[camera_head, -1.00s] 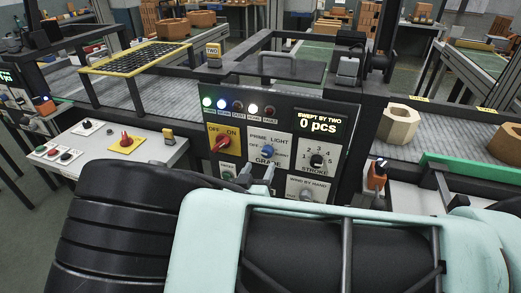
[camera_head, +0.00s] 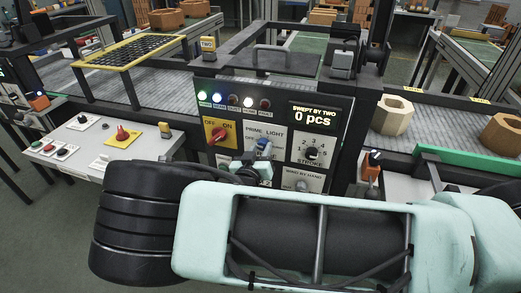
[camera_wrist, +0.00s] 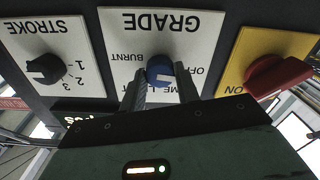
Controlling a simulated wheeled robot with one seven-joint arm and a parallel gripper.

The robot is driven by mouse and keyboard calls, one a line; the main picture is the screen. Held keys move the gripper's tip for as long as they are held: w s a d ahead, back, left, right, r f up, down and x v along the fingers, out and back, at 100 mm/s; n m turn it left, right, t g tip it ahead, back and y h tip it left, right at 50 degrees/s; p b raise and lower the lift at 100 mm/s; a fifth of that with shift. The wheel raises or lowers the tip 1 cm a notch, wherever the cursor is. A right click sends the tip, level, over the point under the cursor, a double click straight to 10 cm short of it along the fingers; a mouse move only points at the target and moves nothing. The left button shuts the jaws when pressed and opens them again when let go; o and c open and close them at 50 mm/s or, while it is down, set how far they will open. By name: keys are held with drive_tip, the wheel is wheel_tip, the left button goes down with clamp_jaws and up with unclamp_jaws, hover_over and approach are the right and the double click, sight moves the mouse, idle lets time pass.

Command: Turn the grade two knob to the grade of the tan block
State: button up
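The blue grade knob (camera_head: 264,143) is on a white plate marked GRADE on the dark control panel; it also shows in the wrist view (camera_wrist: 159,68). PRIME and LIGHT are printed above it in the head view; the wrist view shows OFF and BURNT beside it. A pale mark shows on the knob, but I cannot tell its exact setting. My gripper (camera_wrist: 160,78) has one finger on each side of the knob, seemingly with slight gaps; contact is unclear. The tan block (camera_head: 393,116), a pale octagonal ring, sits on the grey conveyor right of the panel.
A red OFF/ON switch (camera_head: 217,134) and a black STROKE knob (camera_head: 312,153) flank the grade plate. The display (camera_head: 314,115) reads "SWEPT BY TWO 0 pcs". A browner block (camera_head: 503,132) is farther right. A side desk (camera_head: 85,145) has buttons and a red knob.

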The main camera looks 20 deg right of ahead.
drive_tip(key=shift+f+m+b, duration=0.1)
drive_tip(key=shift+m+b, duration=0.3)
drive_tip(key=shift+b, duration=0.05)
drive_tip(key=shift+f+m+b, duration=0.1)
drive_tip(key=shift+m+b, duration=0.9)
drive_tip(key=m+b, duration=0.2)
drive_tip(key=shift+m+b, duration=0.3)
drive_tip(key=m+b, duration=0.4)
drive_tip(key=shift+m+b, duration=0.5)
drive_tip(key=shift+m, duration=0.1)
drive_tip(key=shift+r, duration=0.2)
drive_tip(key=o, duration=1)
drive_tip(key=shift+c, duration=0.2)
